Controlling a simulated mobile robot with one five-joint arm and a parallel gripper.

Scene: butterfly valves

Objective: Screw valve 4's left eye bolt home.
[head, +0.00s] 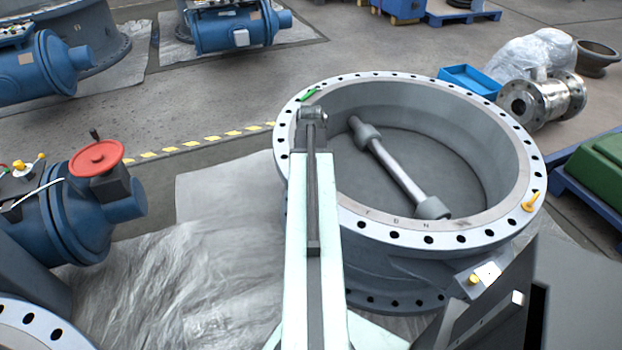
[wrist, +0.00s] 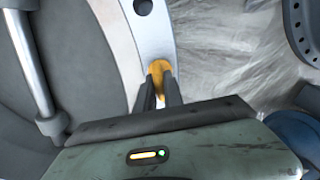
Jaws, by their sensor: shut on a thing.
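A large grey valve body (head: 362,221) stands in the middle of the head view, with a ring of bolt holes on its pale top flange. A shaft (head: 400,172) crosses its bore. An orange-yellow eye bolt (wrist: 158,68) is at the flange (wrist: 147,30) in the wrist view. My gripper (wrist: 159,93) is shut on it, with the two dark fingers on either side. In the head view my gripper (head: 312,113) is over the flange's left edge and hides that bolt. How deep it sits cannot be told. Another yellow eye bolt (head: 531,202) stands on the right of the flange.
A blue valve with a red handwheel (head: 97,158) stands at left. A green mark (head: 308,95) lies on the flange just behind my gripper. A blue tray (head: 469,81), a metal valve (head: 542,99) and a green case (head: 600,170) are at right. Plastic sheeting (head: 190,285) covers the floor at left.

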